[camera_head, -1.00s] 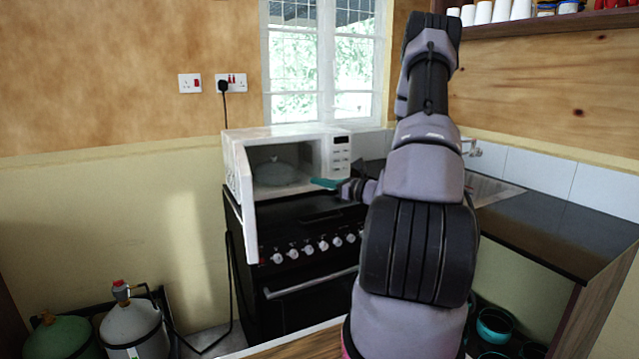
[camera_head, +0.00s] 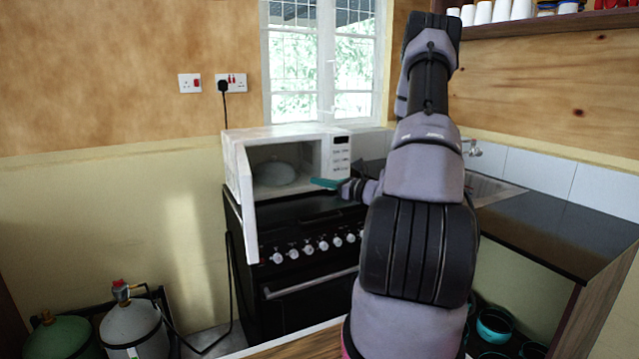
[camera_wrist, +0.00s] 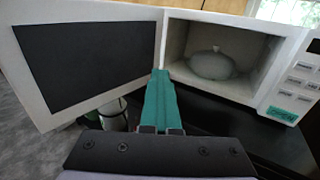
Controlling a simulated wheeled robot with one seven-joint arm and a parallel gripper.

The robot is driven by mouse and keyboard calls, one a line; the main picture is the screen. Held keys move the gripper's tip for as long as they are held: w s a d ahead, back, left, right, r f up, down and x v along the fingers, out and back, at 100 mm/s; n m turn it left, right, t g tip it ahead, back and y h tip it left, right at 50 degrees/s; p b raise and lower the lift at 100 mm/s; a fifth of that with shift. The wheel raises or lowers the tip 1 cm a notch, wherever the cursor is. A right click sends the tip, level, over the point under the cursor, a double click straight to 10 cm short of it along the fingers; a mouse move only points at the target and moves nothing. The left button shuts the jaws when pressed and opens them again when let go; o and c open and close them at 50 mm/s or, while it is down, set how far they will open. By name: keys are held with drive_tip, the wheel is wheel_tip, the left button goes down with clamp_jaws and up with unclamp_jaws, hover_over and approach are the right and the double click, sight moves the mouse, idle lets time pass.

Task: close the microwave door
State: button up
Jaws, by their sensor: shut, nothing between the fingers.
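The white microwave (camera_head: 338,152) stands on the black stove, with its door (camera_head: 243,190) swung wide open on the left side. In the wrist view the door's dark inner panel (camera_wrist: 85,62) faces me at left, and the open cavity (camera_wrist: 238,68) is at right. My gripper (camera_head: 318,182) is shut and empty, with teal fingers, in front of the cavity opening in the head view. In the wrist view its fingertips (camera_wrist: 160,78) point at the hinge-side edge between door and cavity. Whether they touch anything is unclear.
A pale lidded dish (camera_wrist: 212,65) sits inside the microwave. The black stove (camera_head: 305,235) with several knobs is below. Gas cylinders (camera_head: 132,325) stand on the floor at left. A dark counter (camera_head: 545,230) runs along the right.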

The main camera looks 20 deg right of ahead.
drive_tip(key=o, duration=1.1)
drive_tip(key=v, duration=1)
drive_tip(key=shift+s+d, duration=0.2)
drive_tip(key=shift+s, duration=0.15)
